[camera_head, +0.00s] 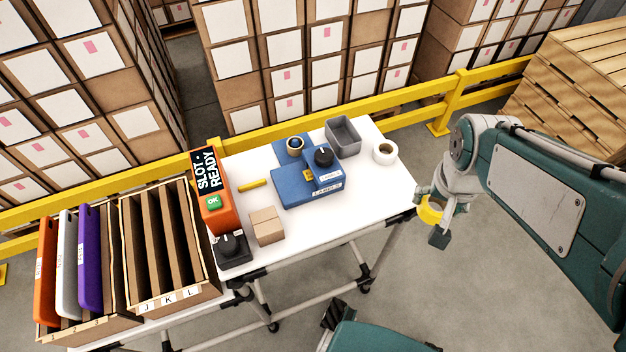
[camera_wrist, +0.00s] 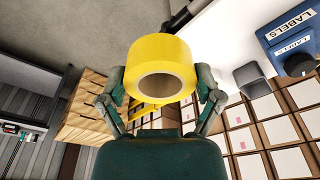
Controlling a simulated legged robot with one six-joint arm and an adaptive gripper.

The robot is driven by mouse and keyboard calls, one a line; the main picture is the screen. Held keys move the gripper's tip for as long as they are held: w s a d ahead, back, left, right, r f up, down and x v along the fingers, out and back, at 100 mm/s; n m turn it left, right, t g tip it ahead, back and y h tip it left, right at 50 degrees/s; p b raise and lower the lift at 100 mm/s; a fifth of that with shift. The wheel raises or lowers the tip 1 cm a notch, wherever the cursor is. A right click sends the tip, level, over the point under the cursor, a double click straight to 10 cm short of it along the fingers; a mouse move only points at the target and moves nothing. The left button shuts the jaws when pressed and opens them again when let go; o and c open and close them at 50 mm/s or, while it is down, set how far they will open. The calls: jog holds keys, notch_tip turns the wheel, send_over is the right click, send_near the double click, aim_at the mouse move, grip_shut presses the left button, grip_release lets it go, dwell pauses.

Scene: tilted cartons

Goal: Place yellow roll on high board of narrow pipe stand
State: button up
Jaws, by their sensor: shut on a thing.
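My gripper (camera_head: 436,214) is shut on the yellow roll (camera_head: 429,213), a thick ring of tape, off the right end of the white board. In the wrist view the yellow roll (camera_wrist: 163,66) sits between the two fingers of my gripper (camera_wrist: 162,88), its open core facing the camera. A white board (camera_head: 325,228) on grey pipe legs with black joints spans the middle of the head view. Its right corner is just left of the roll. The roll appears clear of the board; its exact height relative to it is hard to tell.
On the board are a white roll (camera_head: 384,158), a grey bin (camera_head: 343,138), a blue label machine (camera_head: 305,190), a small carton (camera_head: 267,226) and an orange device (camera_head: 214,215). Slotted racks (camera_head: 165,285) stand left. The board's front right is bare. A yellow rail (camera_head: 410,103) runs behind.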

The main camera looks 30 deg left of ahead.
send_over(369, 193)
jog(key=f, duration=0.9)
jog(key=shift+s+f, duration=0.25)
jog(key=shift+f, duration=1.75)
jog(key=shift+f, duration=0.1)
jog(key=o, duration=1)
jog(key=shift+c, duration=0.2)
notch_tip(369, 193, up, 12)
jog(key=s, duration=0.1)
jog(key=shift+s, duration=0.35)
